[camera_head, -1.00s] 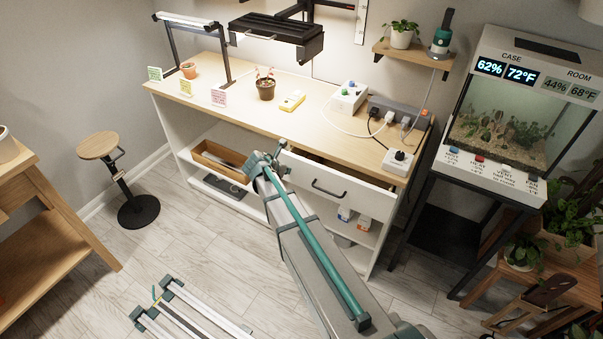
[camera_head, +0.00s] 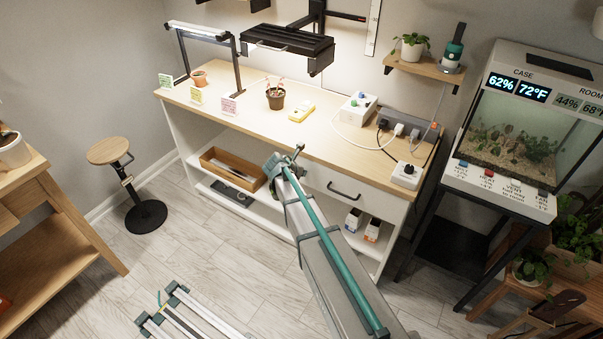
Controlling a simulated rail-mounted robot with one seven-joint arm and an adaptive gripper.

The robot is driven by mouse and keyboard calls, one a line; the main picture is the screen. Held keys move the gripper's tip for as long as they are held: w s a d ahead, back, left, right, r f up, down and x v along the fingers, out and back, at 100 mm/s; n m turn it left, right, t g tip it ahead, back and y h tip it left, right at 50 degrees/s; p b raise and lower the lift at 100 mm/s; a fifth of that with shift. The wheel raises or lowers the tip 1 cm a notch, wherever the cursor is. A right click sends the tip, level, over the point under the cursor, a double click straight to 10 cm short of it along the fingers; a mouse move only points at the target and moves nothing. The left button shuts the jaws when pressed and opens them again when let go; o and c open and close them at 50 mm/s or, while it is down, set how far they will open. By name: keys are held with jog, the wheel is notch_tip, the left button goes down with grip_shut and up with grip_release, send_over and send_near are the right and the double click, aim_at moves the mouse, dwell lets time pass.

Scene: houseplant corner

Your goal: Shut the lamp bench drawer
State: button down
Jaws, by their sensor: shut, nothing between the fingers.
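The lamp bench (camera_head: 240,125) has a light wooden top and white sides. Its white drawer front (camera_head: 375,195), with a dark bar handle (camera_head: 344,190), sits under the top at the right end. No opening shows above the front, and it looks flush with the bench. My gripper (camera_head: 297,151) is shut and empty at the left end of the drawer front, near the bench's front edge. My arm hides part of the drawer's left end, and I cannot tell whether the fingers touch it.
On the bench top are a potted seedling (camera_head: 275,95), a yellow device (camera_head: 302,112) and a power strip (camera_head: 405,122) with cables. A wooden tray (camera_head: 235,170) and boxes (camera_head: 353,220) sit on the shelves below. A stool (camera_head: 110,150) stands left; a glass case (camera_head: 520,135) stands right.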

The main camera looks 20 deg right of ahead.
jog(key=s+a+r+m+b, duration=0.1)
jog(key=s+a+r+m, duration=0.2)
jog(key=s+a+r, duration=0.45)
jog(key=s+a+f+m+g+y, duration=0.1)
jog(key=s+f+m+g+y, duration=0.4)
jog(key=s+f+m, duration=1.35)
jog(key=s+f+m+g, duration=0.1)
jog(key=s+f, duration=0.4)
jog(key=s, duration=0.6)
jog(key=s+d+f+m+g+y, duration=0.1)
jog(key=s+f+g, duration=0.3)
jog(key=s, duration=0.7)
jog(key=s+f+m+g, duration=0.3)
jog(key=s+f, duration=0.2)
jog(key=s, duration=0.7)
jog(key=shift+d+f+y, duration=0.3)
